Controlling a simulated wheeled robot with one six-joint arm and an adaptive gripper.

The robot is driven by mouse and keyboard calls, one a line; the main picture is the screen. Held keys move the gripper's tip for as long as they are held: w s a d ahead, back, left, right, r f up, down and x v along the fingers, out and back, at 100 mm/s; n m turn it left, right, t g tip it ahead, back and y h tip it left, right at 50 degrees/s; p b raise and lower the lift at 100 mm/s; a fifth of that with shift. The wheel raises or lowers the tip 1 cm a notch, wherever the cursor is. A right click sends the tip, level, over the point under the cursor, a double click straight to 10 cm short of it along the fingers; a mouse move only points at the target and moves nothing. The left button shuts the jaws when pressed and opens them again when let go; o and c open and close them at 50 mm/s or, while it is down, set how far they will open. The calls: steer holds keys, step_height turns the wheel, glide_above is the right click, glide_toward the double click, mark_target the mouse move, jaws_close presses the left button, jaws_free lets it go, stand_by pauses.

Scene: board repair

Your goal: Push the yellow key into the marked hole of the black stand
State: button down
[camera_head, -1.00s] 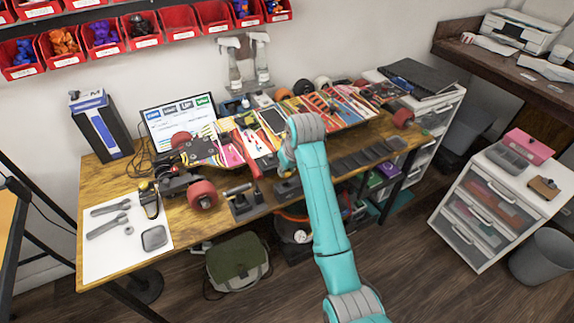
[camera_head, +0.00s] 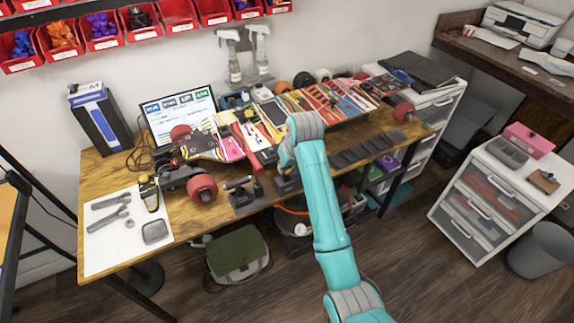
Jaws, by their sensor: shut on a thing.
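My teal arm with its grey joints reaches over the front edge of the workbench. Its wrist hangs above the bench front, and my gripper's fingers do not show behind it. A dark block (camera_head: 286,185) lies just below the wrist at the bench's front edge; I cannot tell whether it is the black stand. A black holder with a handled tool (camera_head: 243,195) stands to its left. No yellow key can be made out, nor a marked hole.
The wooden workbench (camera_head: 130,262) carries a decorated skateboard, with a red wheel (camera_head: 202,187) near its left end. A white mat (camera_head: 100,255) with grey tools and a yellow-black tool (camera_head: 150,194) lies at left. A green bag (camera_head: 237,252) sits on the floor below.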

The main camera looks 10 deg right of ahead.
mark_target(288, 171)
steer(key=shift+f, duration=1.65)
stand_by(2.6)
steer(key=c, duration=0.9)
jaws_free()
steer(key=shift+o, duration=0.3)
steer(key=shift+o, duration=1.1)
steer(key=shift+r, duration=1.5)
steer(key=shift+r, duration=3)
